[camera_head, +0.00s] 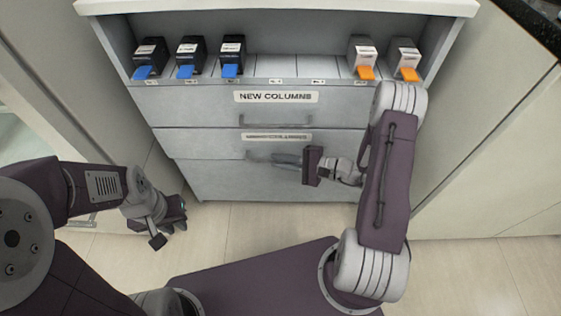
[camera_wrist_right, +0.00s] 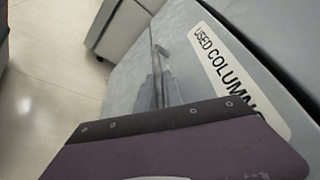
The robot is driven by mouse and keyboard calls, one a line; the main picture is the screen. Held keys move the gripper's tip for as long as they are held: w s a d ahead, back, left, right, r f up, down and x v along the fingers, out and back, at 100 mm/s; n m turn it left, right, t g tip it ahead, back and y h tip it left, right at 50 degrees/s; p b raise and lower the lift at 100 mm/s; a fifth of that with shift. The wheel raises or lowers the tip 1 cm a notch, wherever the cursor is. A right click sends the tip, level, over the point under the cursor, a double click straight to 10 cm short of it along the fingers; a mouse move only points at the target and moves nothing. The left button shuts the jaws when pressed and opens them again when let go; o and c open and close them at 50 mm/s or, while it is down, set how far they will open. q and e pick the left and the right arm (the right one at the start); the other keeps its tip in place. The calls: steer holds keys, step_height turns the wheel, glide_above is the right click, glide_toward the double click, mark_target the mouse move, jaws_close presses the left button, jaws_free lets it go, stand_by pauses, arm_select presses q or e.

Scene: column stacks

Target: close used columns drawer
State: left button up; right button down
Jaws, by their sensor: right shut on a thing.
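The used columns drawer (camera_head: 205,144) is the second drawer front down in the grey cabinet. Its label is hard to read in the head view but reads "USED COLUMN" in the right wrist view (camera_wrist_right: 225,65). No drawer interior shows, so I cannot tell how far out it stands. My right gripper (camera_head: 290,160) is at the drawer's bar handle and shut on it. The gripper body hides part of the handle in both views. My left gripper (camera_head: 168,228) is open and empty, low at the left, apart from the cabinet.
The new columns drawer (camera_head: 190,104) is directly above and looks flush. On the shelf over it stand several columns with blue tabs (camera_head: 190,57) at the left and two with orange tabs (camera_head: 404,57) at the right. Beige floor (camera_head: 270,225) is clear before the cabinet.

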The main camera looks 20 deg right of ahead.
steer(key=c, duration=1.8)
jaws_free()
steer(key=shift+w+d+r, duration=0.1)
steer(key=shift+w+d, duration=0.05)
steer(key=shift+o, duration=0.2)
steer(key=shift+s+d+r+p, duration=0.15)
steer(key=shift+s+d+p, duration=0.05)
steer(key=shift+d+p, duration=0.15)
steer(key=p+v, duration=0.4)
steer(key=v, duration=0.4)
steer(key=shift+s, duration=0.2)
